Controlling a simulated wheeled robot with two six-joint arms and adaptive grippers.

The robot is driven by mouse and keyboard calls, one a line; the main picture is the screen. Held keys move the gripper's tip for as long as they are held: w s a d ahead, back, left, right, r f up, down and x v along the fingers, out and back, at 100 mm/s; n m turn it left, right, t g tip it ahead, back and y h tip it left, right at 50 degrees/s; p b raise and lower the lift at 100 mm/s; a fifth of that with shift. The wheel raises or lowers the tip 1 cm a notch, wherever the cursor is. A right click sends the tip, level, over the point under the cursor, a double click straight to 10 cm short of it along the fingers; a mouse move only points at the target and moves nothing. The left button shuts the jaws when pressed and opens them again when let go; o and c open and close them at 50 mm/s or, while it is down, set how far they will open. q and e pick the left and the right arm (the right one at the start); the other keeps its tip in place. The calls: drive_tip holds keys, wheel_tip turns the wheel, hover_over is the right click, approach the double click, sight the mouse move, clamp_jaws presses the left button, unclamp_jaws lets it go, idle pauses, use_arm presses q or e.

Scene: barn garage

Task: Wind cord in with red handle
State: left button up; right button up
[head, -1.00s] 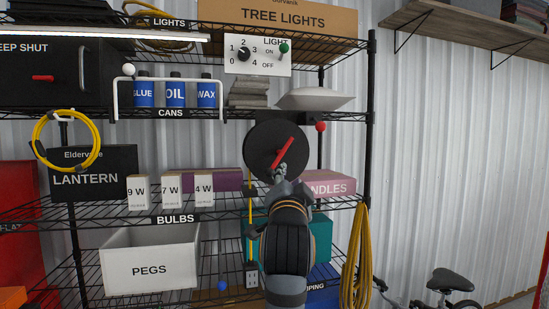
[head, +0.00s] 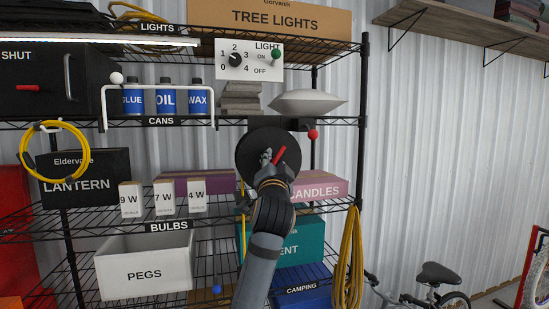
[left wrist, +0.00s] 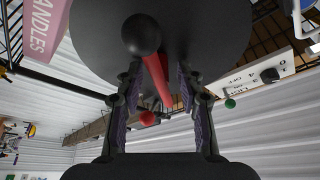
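The cord reel (head: 250,145) is a round black disc at the right end of the shelf rack, with a red handle (head: 281,154) on its face. Yellow cord (head: 243,235) hangs below it, partly hidden by my arm. My left gripper (head: 267,157) is at the reel's face, beside the red handle. In the left wrist view the left gripper (left wrist: 160,85) has its fingers apart, one on each side of the red handle (left wrist: 157,75), with gaps visible. A black knob (left wrist: 141,35) at the handle's end lies beyond the fingertips, in front of the reel (left wrist: 215,35). My right gripper is out of view.
A red ball (head: 313,134) hangs right of the reel. A pink candle box (head: 325,188) is below right, and a teal box (head: 308,240) lower down. A coil of yellow cord (head: 347,260) hangs from the rack's right post. Open floor and a bicycle (head: 435,290) lie right.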

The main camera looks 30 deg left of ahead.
use_arm(q)
drive_tip(key=shift+s, duration=0.1)
drive_tip(key=shift+c, duration=0.4)
drive_tip(key=shift+a, duration=0.1)
clamp_jaws()
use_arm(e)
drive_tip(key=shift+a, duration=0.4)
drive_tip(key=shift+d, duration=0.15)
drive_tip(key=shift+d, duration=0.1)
